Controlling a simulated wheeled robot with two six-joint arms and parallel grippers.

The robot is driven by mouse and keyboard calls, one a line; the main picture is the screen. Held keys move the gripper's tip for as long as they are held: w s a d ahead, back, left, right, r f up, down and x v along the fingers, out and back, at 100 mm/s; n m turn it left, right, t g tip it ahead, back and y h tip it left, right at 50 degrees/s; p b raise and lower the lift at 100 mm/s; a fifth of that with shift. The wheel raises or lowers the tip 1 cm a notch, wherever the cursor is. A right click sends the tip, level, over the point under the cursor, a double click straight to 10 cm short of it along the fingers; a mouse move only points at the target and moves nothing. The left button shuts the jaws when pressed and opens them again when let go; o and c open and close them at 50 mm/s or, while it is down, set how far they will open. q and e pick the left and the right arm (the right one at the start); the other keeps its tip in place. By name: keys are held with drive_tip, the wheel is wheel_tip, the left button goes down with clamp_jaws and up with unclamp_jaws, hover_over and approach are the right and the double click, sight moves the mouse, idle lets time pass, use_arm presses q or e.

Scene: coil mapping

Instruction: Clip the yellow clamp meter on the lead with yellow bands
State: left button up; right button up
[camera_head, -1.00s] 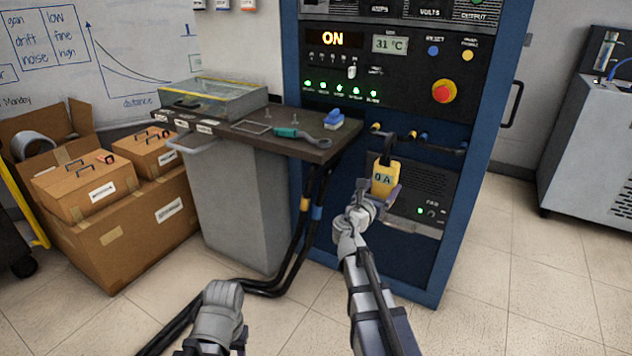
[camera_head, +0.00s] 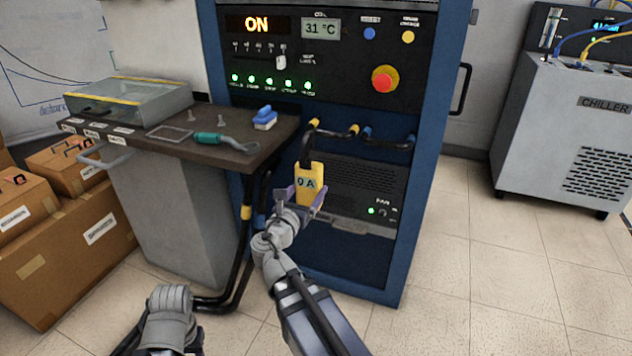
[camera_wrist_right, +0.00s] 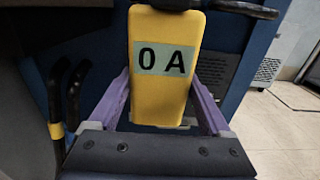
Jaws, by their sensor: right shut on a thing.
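The yellow clamp meter (camera_head: 310,184) reads "0 A" and stands upright in my right gripper (camera_head: 304,203), in front of the blue cabinet. In the right wrist view the meter (camera_wrist_right: 165,90) sits between the purple fingers of my right gripper (camera_wrist_right: 165,110); its dark clamp end is cut off at the top. A black lead with a yellow band (camera_head: 247,212) hangs below the bench at the cabinet's left edge. It also shows at the left of the right wrist view (camera_wrist_right: 56,130). Another lead there has a blue band (camera_head: 261,221). My left arm shows at the bottom left; its fingertips cannot be made out.
The blue cabinet (camera_head: 205,30) carries handle-like black leads with yellow ends (camera_head: 353,130) and blue ends. A bench (camera_head: 240,158) with a teal-handled tool and a blue block stands left. Cardboard boxes are further left, a chiller (camera_head: 570,140) right. Floor at right is clear.

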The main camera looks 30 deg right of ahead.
drive_tip(key=shift+d, duration=0.1)
use_arm(q)
drive_tip(key=shift+w+d+f+b, duration=0.15)
drive_tip(key=shift+d+f+b, duration=0.05)
drive_tip(key=shift+f+b, duration=0.6)
drive_tip(key=shift+w+d+f+b, duration=0.15)
drive_tip(key=shift+f+b, duration=0.55)
drive_tip(key=shift+f, duration=0.05)
use_arm(e)
drive_tip(key=f+x, duration=0.3)
drive_tip(key=x, duration=1.1)
idle(0.4)
drive_tip(key=o, duration=1.5)
drive_tip(key=v, duration=0.7)
drive_tip(key=shift+s+a, duration=0.25)
drive_tip(key=shift+a, duration=0.1)
drive_tip(key=shift+a, duration=0.1)
